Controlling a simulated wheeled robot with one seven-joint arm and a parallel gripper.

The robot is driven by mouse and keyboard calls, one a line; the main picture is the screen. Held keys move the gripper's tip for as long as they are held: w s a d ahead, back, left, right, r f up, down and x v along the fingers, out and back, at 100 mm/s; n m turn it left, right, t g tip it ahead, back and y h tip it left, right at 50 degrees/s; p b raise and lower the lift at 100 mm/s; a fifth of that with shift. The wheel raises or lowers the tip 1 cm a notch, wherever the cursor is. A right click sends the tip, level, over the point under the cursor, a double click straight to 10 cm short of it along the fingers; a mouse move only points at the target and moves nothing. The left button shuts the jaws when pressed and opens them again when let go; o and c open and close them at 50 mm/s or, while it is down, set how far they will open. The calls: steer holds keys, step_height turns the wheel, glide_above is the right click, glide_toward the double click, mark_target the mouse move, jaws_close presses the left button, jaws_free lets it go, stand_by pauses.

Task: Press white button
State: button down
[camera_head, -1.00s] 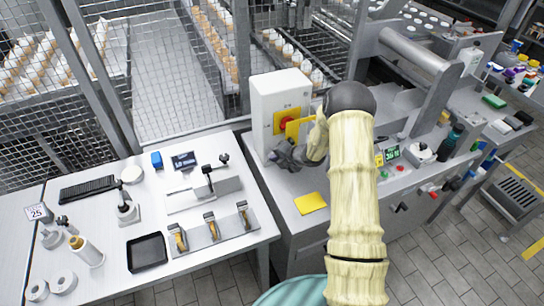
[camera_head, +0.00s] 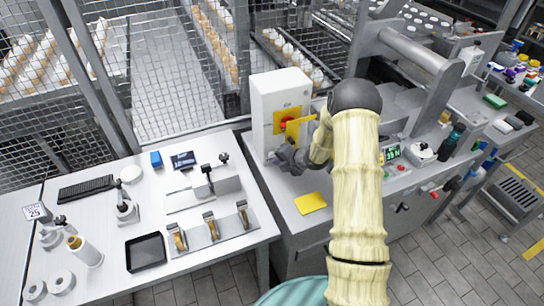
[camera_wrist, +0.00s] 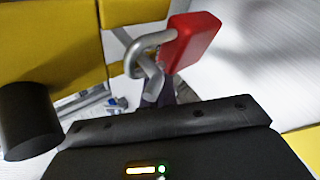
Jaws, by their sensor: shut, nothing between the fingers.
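A white control box (camera_head: 262,92) stands on the grey machine's top in the head view, with a yellow panel and red part (camera_head: 287,124) on its face. I cannot make out a white button in either view. My gripper (camera_head: 276,157) is low at the box's front face, shut and empty. I cannot tell whether it touches the box. In the wrist view, a red padlock (camera_wrist: 190,42) hangs from a grey metal shackle, with yellow plates (camera_wrist: 50,45) to its left. A black cylinder (camera_wrist: 28,120) is at the left edge. The fingertips do not show clearly there.
A yellow sheet (camera_head: 310,203) lies on the machine's top below my gripper. A console (camera_head: 422,150) with small coloured buttons is right of my arm. A white table (camera_head: 100,220) with tools and a black tray (camera_head: 146,251) is at left. Wire mesh fencing stands behind.

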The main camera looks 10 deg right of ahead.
steer(key=shift+s+d+b, duration=0.2)
steer(key=shift+s+b, duration=0.15)
steer(key=shift+s, duration=0.45)
steer(key=shift+s+d+b, duration=0.15)
steer(key=shift+s+b, duration=0.15)
steer(key=shift+s, duration=0.55)
steer(key=shift+s+d+b, duration=0.2)
steer(key=shift+s+b, duration=0.15)
steer(key=shift+s, duration=0.45)
